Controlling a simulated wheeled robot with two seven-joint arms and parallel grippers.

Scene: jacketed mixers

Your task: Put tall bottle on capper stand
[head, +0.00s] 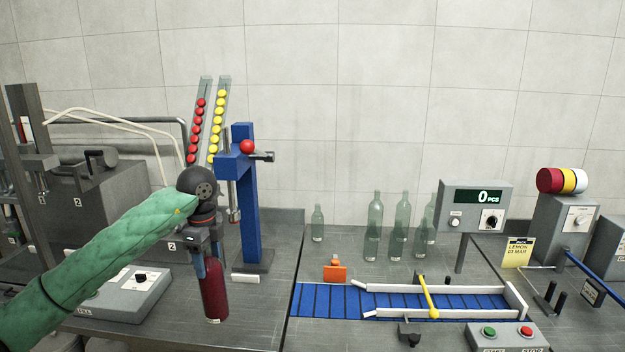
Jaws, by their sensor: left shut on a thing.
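A dark red filled bottle (214,291) hangs upright in my left gripper (207,262), which is shut on its upper part. The fingers hide the bottle's neck. The bottle is in front of the capper stand, a blue column (245,205) on a dark base with a red-knobbed lever (248,147) near its top. The bottle is to the left of the column and nearer to me. I cannot tell whether its bottom touches the table. My left arm hides part of the area left of the capper. My right gripper is not in view.
Cap chutes with red (195,130) and yellow caps (217,125) rise behind the capper. A grey control box (125,295) lies left of the bottle. A blue conveyor (330,300) with white rails is at right, with several empty green bottles (373,228) behind it.

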